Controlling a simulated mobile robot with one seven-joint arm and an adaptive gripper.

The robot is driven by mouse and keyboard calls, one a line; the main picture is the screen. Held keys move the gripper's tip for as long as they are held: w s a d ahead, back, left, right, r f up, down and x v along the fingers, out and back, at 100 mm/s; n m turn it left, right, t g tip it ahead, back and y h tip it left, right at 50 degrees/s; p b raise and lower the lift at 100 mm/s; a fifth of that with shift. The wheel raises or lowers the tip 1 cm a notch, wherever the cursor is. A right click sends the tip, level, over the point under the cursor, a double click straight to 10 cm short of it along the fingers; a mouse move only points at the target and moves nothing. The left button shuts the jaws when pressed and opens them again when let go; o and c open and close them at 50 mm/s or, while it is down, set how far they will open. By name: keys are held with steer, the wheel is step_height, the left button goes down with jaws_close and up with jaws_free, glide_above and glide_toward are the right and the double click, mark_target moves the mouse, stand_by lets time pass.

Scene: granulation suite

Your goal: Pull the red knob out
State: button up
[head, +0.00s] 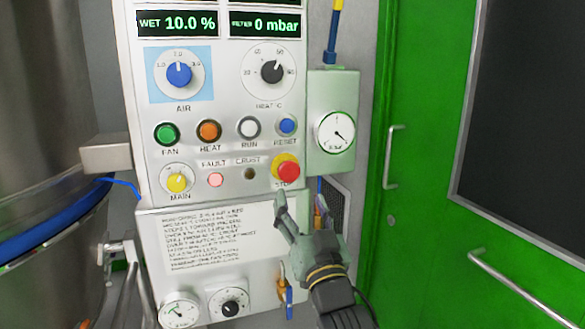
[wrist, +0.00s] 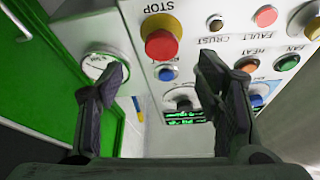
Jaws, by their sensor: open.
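The red knob (head: 287,169) is a mushroom-shaped stop button on a yellow base, at the lower right of the white control panel (head: 225,190). In the wrist view, turned upside down, the red knob (wrist: 161,44) shows beyond and between my fingers, above the fingertips in the picture, under the word STOP. My gripper (head: 299,212) is just below the knob in the head view, with its fingers spread. It also shows in the wrist view (wrist: 165,68), open and empty. The fingers look apart from the knob; the exact distance is hard to tell.
A grey box with a round gauge (head: 335,132) juts out right of the knob. Other buttons, dials and a lit fault lamp (head: 215,180) are close by on the panel. A blue-handled valve (head: 289,298) is below. A green door (head: 425,130) stands at right, a steel vessel (head: 50,100) at left.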

mark_target(290, 174)
steer(key=p+x, duration=0.3)
steer(key=x, duration=0.5)
steer(key=shift+w+a+r+p, duration=0.2)
steer(key=shift+r+p, duration=0.1)
steer(key=shift+w+a, duration=0.1)
steer(key=shift+w, duration=0.35)
jaws_close()
